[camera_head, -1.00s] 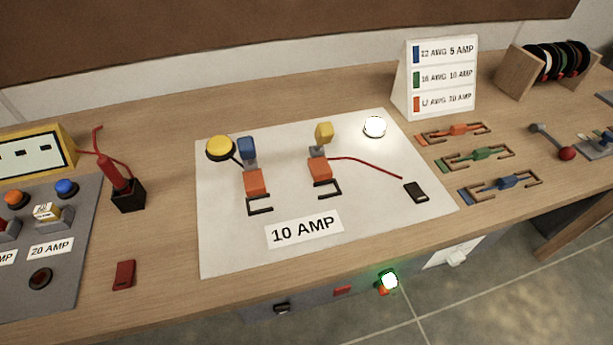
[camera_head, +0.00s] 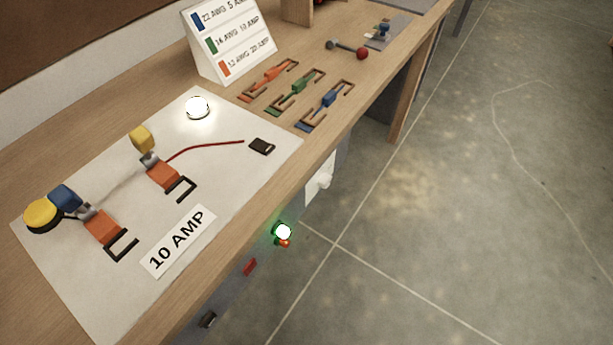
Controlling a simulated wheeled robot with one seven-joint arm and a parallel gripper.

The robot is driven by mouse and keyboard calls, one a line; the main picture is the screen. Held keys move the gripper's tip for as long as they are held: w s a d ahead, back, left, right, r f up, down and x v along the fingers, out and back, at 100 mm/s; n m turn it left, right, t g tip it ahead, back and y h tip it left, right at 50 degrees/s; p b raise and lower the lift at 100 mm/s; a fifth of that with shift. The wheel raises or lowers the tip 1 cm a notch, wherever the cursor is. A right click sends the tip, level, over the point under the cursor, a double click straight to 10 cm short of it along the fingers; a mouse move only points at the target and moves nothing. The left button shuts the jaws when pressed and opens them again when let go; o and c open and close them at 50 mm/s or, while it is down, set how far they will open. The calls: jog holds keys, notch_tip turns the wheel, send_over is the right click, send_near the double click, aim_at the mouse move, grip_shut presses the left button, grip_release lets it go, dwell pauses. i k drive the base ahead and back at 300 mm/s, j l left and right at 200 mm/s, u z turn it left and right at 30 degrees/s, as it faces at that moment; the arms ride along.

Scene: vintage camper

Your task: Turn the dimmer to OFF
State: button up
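A white plate (camera_head: 313,193) with a pale protruding knob (camera_head: 322,179) is on the front face of the bench, below the edge of the top. It looks like the dimmer, but its markings and setting are too small to read. A round white lamp (camera_head: 197,107) glows on the white board. A green light (camera_head: 283,232) glows on the bench front, left of and below the plate. My gripper is not in view.
The wooden bench (camera_head: 340,124) runs from lower left to upper right. Its top holds the white board with a "10 AMP" label (camera_head: 180,240), a wire-gauge sign (camera_head: 230,42) and coloured wire connectors (camera_head: 295,97). The grey floor (camera_head: 440,200) at right is clear.

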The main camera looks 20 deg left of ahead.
aim_at(324, 180)
jog(key=i+l, duration=0.2)
jog(key=l, duration=0.15)
jog(key=i+l, duration=0.25)
jog(key=i+l+u, duration=0.1)
jog(key=l, duration=0.35)
jog(key=i, duration=0.1)
